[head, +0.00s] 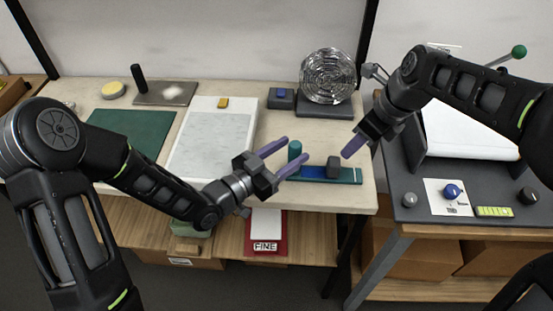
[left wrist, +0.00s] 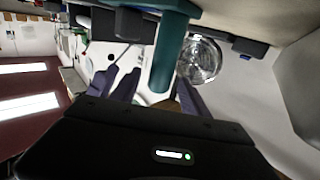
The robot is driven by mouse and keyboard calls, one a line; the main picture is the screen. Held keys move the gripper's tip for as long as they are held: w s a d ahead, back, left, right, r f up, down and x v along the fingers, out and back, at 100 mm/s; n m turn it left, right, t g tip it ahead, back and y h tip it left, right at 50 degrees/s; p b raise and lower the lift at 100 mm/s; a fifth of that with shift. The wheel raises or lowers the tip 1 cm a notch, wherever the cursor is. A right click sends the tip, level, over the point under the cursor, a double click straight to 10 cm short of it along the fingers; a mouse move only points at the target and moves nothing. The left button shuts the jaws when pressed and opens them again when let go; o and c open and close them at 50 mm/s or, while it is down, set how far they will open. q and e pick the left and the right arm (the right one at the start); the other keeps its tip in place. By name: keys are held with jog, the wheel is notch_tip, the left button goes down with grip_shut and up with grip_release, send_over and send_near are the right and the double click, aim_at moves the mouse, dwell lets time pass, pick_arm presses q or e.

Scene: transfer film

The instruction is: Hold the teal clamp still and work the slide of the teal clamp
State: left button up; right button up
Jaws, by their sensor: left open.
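The teal clamp lies near the front edge of the pale table, with a flat teal base (head: 352,180), an upright teal post (head: 294,150) at its left end and a dark grey slide block (head: 333,166) on a blue strip. My left gripper (head: 296,148) is open, its purple fingers on either side of the post. The left wrist view also shows the post (left wrist: 168,60) between the fingers; contact cannot be told. My right gripper (head: 352,149) hangs up and right of the slide, apparently apart from it. Only one purple finger shows clearly, so its opening is hidden.
Behind the clamp stand a round wire-like disc (head: 327,75) on a dark base and a grey box with a blue top (head: 281,97). A white tray (head: 213,140) and a green mat (head: 132,135) lie left. A dark side table (head: 415,212) with knobs stands right.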

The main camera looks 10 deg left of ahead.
pick_arm(q)
jog(key=shift+w+d, duration=0.3)
jog(key=shift+w, duration=0.05)
grip_shut()
dwell(0.4)
